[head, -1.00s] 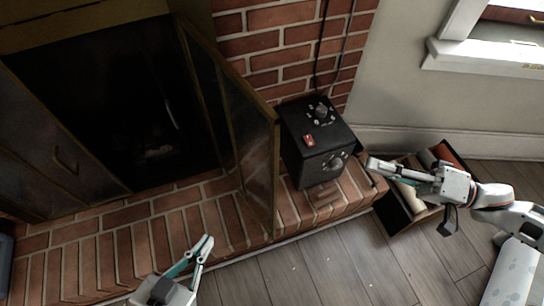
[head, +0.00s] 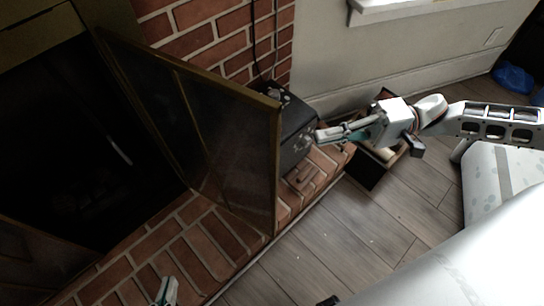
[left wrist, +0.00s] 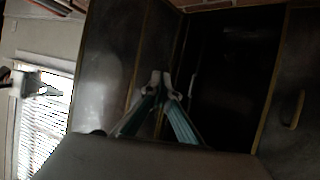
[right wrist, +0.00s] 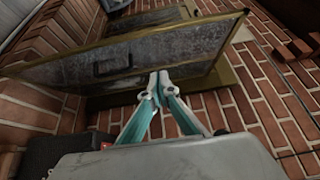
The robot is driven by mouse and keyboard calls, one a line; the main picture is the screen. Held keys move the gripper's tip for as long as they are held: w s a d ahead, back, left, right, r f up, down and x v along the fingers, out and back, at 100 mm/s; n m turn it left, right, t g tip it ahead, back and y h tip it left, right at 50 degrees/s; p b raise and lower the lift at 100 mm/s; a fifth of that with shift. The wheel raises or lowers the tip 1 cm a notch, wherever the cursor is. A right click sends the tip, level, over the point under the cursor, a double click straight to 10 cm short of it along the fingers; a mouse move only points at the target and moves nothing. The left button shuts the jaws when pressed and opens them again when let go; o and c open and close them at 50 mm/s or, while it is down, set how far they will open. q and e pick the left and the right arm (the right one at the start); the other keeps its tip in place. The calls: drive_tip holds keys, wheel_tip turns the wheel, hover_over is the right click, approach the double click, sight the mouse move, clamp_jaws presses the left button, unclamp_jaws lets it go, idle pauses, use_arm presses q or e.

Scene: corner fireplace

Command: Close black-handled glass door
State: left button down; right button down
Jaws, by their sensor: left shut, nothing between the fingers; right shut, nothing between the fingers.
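The brass-framed glass door (head: 225,150) stands open, jutting out over the brick hearth on the right of the dark fireplace opening. It also shows in the right wrist view (right wrist: 190,45), with a dark handle (right wrist: 112,65) on its face. My right gripper (head: 320,136) is shut and empty, right of the door's free edge by the black box; whether it touches the door is unclear. My left gripper (head: 167,290) is shut and empty, low over the hearth's front edge. In the left wrist view, another door panel with a handle (left wrist: 298,108) shows at right.
A black box with knobs (head: 297,125) stands on the hearth behind the door's free edge. An open crate (head: 368,172) sits on the floor under my right arm. The brick hearth (head: 180,240) has clear room before the opening; wood floor (head: 330,240) lies in front.

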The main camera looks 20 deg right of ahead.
use_arm(q)
drive_tip(key=shift+w+d+r+n+h+b, duration=0.15)
drive_tip(key=shift+d+n+b, duration=0.1)
drive_tip(key=shift+d+b, duration=0.2)
drive_tip(key=shift+s+d+r+n+h+b, duration=0.15)
drive_tip(key=shift+d+n+b, duration=0.1)
drive_tip(key=shift+d+b, duration=0.2)
use_arm(e)
drive_tip(key=a, duration=1.1)
drive_tip(key=shift+s+a, duration=0.35)
drive_tip(key=shift+s, duration=0.05)
use_arm(q)
drive_tip(key=shift+w, duration=0.15)
